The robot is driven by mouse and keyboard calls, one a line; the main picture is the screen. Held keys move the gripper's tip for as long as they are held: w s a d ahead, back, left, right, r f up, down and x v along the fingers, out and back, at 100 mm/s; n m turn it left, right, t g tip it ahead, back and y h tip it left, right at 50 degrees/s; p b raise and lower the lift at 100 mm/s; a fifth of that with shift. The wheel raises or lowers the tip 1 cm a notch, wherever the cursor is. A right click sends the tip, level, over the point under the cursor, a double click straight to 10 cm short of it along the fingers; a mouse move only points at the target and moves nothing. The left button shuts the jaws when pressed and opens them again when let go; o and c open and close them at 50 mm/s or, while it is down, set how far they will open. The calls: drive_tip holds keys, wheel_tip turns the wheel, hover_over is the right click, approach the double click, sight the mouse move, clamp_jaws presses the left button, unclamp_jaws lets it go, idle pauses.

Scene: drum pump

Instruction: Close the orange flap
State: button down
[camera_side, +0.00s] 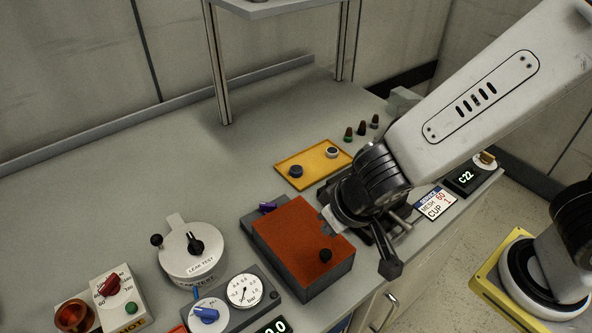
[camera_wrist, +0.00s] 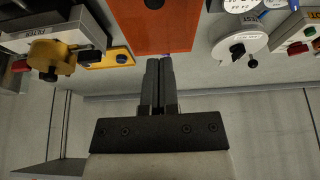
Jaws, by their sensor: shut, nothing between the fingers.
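The orange flap (camera_side: 303,240) lies flat over the top of a dark grey box (camera_side: 326,281) in the side view, with a black knob (camera_side: 325,256) near its front edge. It covers the box top, so the inside is hidden. The flap (camera_wrist: 150,28) also shows at the top of the wrist view.
A purple-handled part (camera_side: 267,208) sits at the box's back left. A yellow tray (camera_side: 312,168) lies behind the box. A white leak-test unit (camera_side: 192,255) and a gauge panel (camera_side: 244,290) stand to the left. A label card (camera_side: 436,204) lies right. The bench's back left is clear.

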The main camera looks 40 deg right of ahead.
drive_tip(key=shift+v, duration=2.7)
drive_tip(key=w+d+f+g, duration=0.1)
drive_tip(key=d+f, duration=0.2)
drive_tip(key=d, duration=0.7)
drive_tip(key=w+d+f+g, duration=0.1)
drive_tip(key=w+d+f, duration=0.1)
drive_tip(key=d, duration=0.8)
drive_tip(key=shift+x, duration=0.75)
drive_tip(key=shift+s, duration=0.15)
